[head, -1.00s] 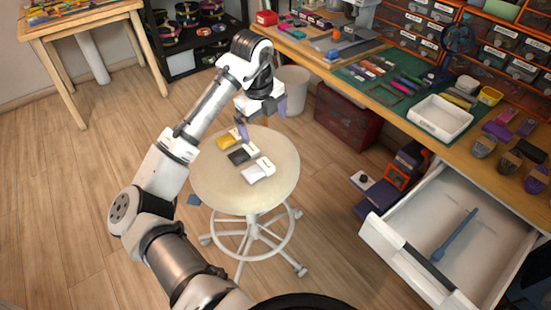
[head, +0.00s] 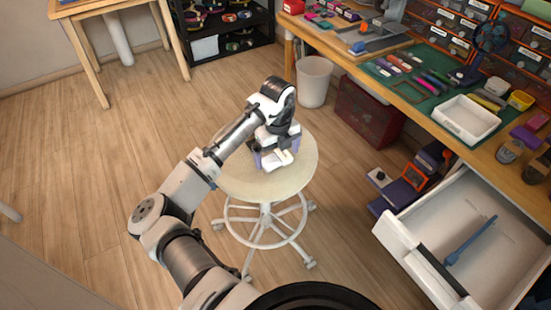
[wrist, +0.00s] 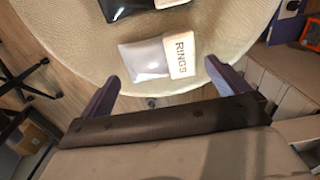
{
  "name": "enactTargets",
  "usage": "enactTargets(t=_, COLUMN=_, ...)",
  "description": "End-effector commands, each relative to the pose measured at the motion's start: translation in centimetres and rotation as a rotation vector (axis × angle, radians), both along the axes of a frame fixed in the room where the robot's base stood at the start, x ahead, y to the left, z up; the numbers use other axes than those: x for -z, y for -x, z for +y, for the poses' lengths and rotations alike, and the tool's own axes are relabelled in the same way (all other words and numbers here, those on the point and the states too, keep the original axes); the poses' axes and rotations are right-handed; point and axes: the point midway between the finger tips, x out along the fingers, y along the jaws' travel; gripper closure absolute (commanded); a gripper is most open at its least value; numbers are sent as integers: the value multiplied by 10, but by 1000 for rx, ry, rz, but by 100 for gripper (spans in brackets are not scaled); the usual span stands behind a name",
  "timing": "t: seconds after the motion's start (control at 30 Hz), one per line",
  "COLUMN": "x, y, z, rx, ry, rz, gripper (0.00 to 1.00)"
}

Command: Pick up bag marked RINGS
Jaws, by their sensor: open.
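The bag marked RINGS (wrist: 150,57) lies on the round stool top (wrist: 224,28). It is a pale grey pouch with a white header lettered RINGS, and part of it shows in the head view (head: 271,165). My gripper (wrist: 163,72) is open and empty, its two purple fingers on either side of the bag's near edge in the wrist view. The bag is apart from both fingers there.
A black bag (wrist: 124,8) with a white header lies close beyond the RINGS bag. An open white drawer (head: 400,240) juts out to the right of the stool. A waste bin (head: 314,82) and a dark red crate (head: 368,112) stand behind. Floor to the left is clear.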

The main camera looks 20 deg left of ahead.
Motion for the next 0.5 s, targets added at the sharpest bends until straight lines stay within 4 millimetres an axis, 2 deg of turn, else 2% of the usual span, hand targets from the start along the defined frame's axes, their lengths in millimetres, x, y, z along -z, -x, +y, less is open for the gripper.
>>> enactTargets(t=0.17, x=18, y=0, z=0, rx=0, ry=-1, rz=1, gripper=0)
enactTargets(t=0.4, x=20, y=0, z=0, rx=0, ry=-1, rz=0, gripper=0)
enactTargets(t=0.5, x=20, y=0, z=0, rx=0, ry=-1, rz=1, gripper=12)
